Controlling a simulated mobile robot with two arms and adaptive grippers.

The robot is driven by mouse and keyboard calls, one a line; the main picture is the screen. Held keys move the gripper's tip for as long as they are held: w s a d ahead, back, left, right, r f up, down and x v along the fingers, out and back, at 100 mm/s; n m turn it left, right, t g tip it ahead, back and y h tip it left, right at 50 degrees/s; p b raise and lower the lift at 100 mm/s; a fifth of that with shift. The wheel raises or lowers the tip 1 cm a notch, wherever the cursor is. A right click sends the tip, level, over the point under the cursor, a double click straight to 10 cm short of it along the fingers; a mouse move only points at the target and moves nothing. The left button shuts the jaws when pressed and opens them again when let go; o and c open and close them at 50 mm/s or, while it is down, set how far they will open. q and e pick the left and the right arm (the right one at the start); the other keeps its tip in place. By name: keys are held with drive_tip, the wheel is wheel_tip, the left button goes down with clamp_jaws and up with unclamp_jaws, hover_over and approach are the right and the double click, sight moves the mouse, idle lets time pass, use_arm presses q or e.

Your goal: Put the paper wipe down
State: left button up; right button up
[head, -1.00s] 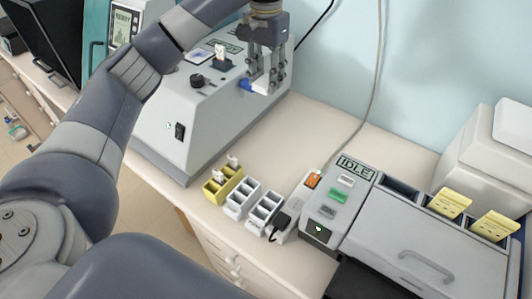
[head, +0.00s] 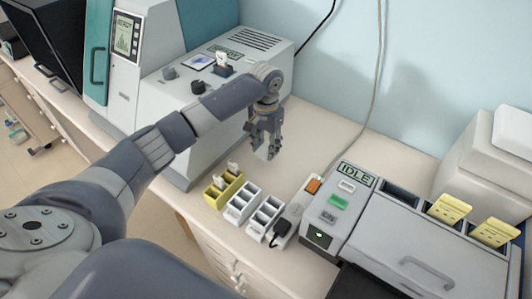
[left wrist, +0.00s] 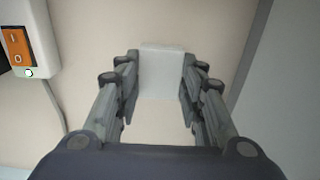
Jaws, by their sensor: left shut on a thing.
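The paper wipe (left wrist: 161,75) shows in the left wrist view as a pale, flat square between the two fingers. In the head view a small pale edge of the wipe (head: 262,154) shows at the fingertips. My left gripper (head: 268,148) is shut on it, pointing down above the bare bench between the large grey machine and the small racks. In the left wrist view the fingers of my left gripper (left wrist: 160,88) lie on both sides of the wipe. I cannot tell whether the wipe touches the bench. My right gripper is not in view.
The large grey machine (head: 215,105) stands to the left. A yellow rack (head: 222,189) and two white racks (head: 242,203) stand in front. The device reading IDLE (head: 355,172) is on the right, with yellow holders (head: 450,208). Bare bench (head: 315,130) lies behind.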

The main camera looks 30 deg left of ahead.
sight(266, 149)
use_arm(q)
wheel_tip(266, 149, down, 4)
drive_tip(key=shift+p, duration=0.4)
drive_tip(key=shift+f, duration=0.35)
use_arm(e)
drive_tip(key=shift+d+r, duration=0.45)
use_arm(q)
drive_tip(key=shift+f, duration=0.1)
drive_tip(key=o, duration=1.1)
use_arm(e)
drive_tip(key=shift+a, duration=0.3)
use_arm(q)
drive_tip(key=shift+r, duration=0.45)
wheel_tip(266, 149, up, 10)
drive_tip(key=shift+r+b, duration=0.25)
drive_tip(key=shift+b, duration=0.85)
drive_tip(key=shift+r, duration=0.45)
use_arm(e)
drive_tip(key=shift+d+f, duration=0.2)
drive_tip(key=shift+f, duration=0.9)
